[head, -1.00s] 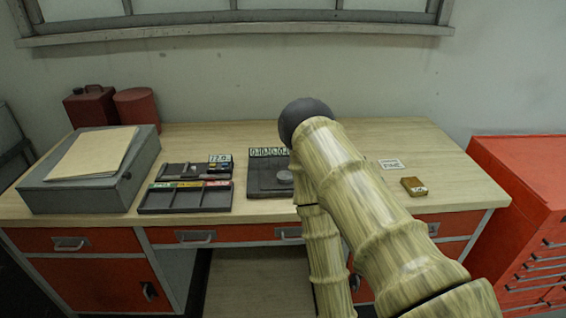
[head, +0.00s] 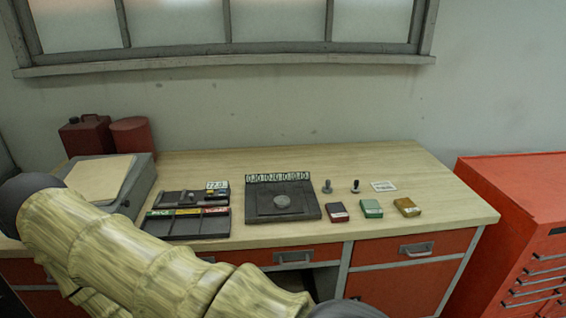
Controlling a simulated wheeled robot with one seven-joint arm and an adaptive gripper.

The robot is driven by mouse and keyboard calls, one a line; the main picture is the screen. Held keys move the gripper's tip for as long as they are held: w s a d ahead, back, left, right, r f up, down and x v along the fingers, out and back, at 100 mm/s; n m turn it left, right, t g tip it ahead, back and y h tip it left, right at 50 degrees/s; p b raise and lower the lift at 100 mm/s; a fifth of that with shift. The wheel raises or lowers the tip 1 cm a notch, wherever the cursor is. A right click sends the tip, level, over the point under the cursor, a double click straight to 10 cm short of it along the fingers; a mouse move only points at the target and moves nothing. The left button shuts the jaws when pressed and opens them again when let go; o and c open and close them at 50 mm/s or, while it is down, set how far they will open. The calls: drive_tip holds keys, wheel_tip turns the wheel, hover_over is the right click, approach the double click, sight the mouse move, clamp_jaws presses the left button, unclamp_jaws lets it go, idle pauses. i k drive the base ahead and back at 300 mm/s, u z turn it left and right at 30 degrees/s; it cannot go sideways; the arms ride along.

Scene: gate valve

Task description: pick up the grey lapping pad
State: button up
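A small grey upright piece with a knob-like top (head: 327,186) stands on the bench, right of the dark plate. It may be the grey lapping pad, but it is too small to be sure. A similar black-topped piece (head: 355,186) stands just to its right. My gripper is not in view; only my bamboo-patterned arm shows across the lower left, well apart from both small pieces.
Red (head: 338,212), green (head: 371,208) and yellow-brown (head: 407,207) boxes stand along the bench front, with a white card (head: 384,186) behind. A compartment tray (head: 186,224) lies left of the plate. A red cabinet (head: 520,220) stands right. The bench's far right is clear.

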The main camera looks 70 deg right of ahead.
sight(327, 189)
drive_tip(key=u, duration=0.05)
drive_tip(key=k, duration=1.3)
drive_tip(key=z, duration=1.55)
drive_tip(key=i, duration=0.3)
drive_tip(key=z, duration=0.05)
